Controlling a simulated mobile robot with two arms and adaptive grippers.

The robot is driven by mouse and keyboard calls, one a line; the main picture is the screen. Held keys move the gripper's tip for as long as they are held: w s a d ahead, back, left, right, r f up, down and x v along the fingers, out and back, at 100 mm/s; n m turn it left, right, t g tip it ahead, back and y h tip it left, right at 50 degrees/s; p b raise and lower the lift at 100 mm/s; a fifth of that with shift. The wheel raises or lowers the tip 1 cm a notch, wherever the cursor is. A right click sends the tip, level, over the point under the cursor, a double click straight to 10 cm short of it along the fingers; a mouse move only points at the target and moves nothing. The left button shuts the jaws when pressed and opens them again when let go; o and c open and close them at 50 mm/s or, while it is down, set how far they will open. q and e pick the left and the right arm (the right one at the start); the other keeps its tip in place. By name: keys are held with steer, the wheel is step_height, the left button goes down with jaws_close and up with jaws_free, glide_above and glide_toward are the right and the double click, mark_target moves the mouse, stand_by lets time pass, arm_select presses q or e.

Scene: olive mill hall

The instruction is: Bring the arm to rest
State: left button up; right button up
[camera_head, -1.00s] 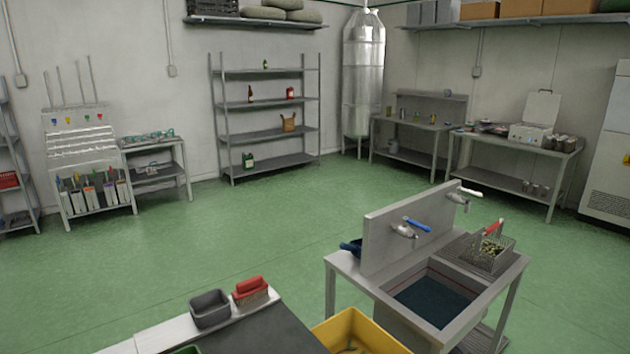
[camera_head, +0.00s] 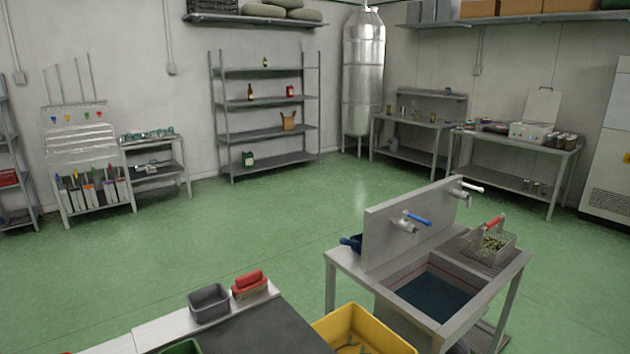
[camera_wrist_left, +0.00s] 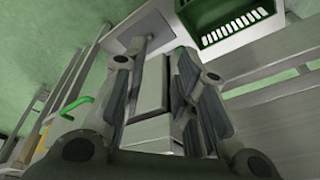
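My left gripper (camera_wrist_left: 158,85) shows in the left wrist view, with its two fingers apart on either side of a gap. Grey surfaces show through the gap, and I see nothing clearly held. Beyond the fingertips are a pale bench top and a green crate (camera_wrist_left: 232,22) at the upper right. A green curved handle-like piece (camera_wrist_left: 78,104) is to the left of the fingers. Neither of my arms shows in the head view, and my right gripper is in neither view.
A bench (camera_head: 262,330) at the bottom carries a grey tub (camera_head: 209,303), a red-topped block (camera_head: 250,283) and a yellow crate (camera_head: 365,325). A sink stand (camera_head: 345,268) with taps is on the right. Green floor (camera_head: 230,235) lies open behind them, before the shelves (camera_head: 268,132).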

arm_select(q)
step_height(320, 180, down, 14)
steer(key=s+b, duration=0.2)
steer(key=s+a+f+g+b, duration=0.1)
steer(key=s+f+b, duration=0.1)
steer(key=s+f, duration=0.7)
steer(key=s+a+f+g+b, duration=0.1)
steer(key=s+a+f+b, duration=0.1)
steer(key=s+f, duration=0.7)
step_height(320, 180, down, 5)
steer(key=shift+a+f+b, duration=0.1)
steer(key=shift+a+b, duration=0.05)
steer(key=shift+b, duration=0.4)
